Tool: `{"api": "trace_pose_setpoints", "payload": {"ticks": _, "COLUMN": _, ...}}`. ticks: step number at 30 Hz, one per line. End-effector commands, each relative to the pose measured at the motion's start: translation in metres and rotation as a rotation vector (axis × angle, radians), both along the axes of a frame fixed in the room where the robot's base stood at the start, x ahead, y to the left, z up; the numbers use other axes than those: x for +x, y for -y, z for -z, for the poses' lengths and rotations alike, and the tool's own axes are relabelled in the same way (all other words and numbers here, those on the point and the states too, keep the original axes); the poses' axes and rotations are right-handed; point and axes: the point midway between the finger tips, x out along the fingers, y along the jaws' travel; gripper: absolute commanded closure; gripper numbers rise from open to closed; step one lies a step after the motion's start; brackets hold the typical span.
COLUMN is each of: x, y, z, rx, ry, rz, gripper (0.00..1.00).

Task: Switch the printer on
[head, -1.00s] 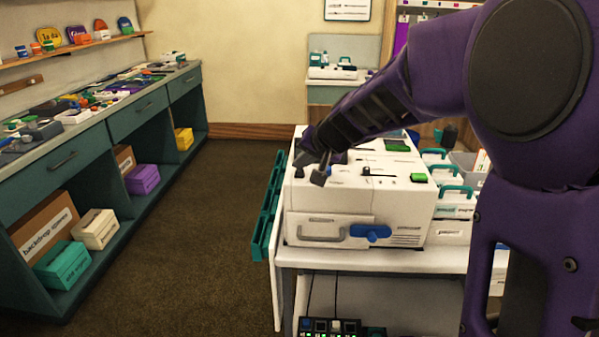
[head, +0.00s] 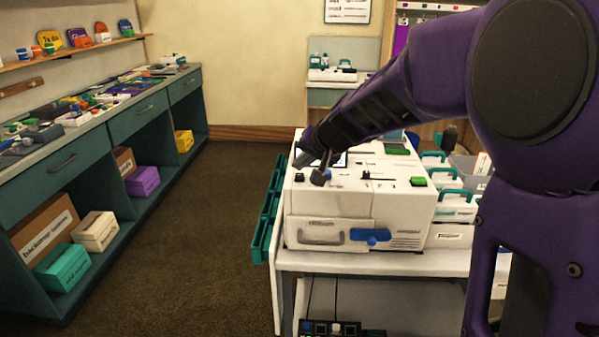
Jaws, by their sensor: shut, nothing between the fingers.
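The printer (head: 385,205) is a white boxy machine on a white table. Its front has a grey handle (head: 320,238) and a blue lever (head: 370,236). Its top has a green button (head: 418,181), small black knobs and slots, and a dull green panel (head: 397,149) further back. My gripper (head: 319,178) is shut and empty, pointing down at the left part of the printer's top. I cannot tell whether the tips touch the top. My wrist partly covers a dark-edged, pale panel (head: 341,160).
Teal racks (head: 268,215) hang on the table's left side. White cases with teal handles (head: 457,205) stand right of the printer. A control box with small lit buttons (head: 335,328) sits below the table. A cluttered counter (head: 70,130) runs along the left; the floor (head: 190,230) between is clear.

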Motion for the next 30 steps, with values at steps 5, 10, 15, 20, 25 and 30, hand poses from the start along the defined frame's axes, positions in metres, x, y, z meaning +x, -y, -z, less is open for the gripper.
{"api": "trace_pose_setpoints", "payload": {"ticks": 5, "x": 0.000, "y": 0.000, "z": -0.003, "rx": 0.001, "ry": 0.000, "rz": 0.001, "gripper": 1.00}}
{"api": "trace_pose_setpoints", "payload": {"ticks": 10, "x": 0.000, "y": 0.000, "z": -0.003, "rx": 0.001, "ry": 0.000, "rz": 0.001, "gripper": 1.00}}
{"api": "trace_pose_setpoints", "payload": {"ticks": 15, "x": 0.000, "y": 0.000, "z": -0.012, "rx": 0.001, "ry": 0.001, "rz": 0.001, "gripper": 1.00}}
{"api": "trace_pose_setpoints", "payload": {"ticks": 20, "x": 0.000, "y": 0.000, "z": -0.029, "rx": 0.001, "ry": 0.002, "rz": 0.001, "gripper": 1.00}}
{"api": "trace_pose_setpoints", "payload": {"ticks": 25, "x": 0.000, "y": 0.000, "z": -0.046, "rx": 0.000, "ry": 0.001, "rz": 0.001, "gripper": 1.00}}
{"api": "trace_pose_setpoints", "payload": {"ticks": 30, "x": 0.000, "y": 0.000, "z": -0.055, "rx": 0.001, "ry": 0.001, "rz": 0.000, "gripper": 1.00}}
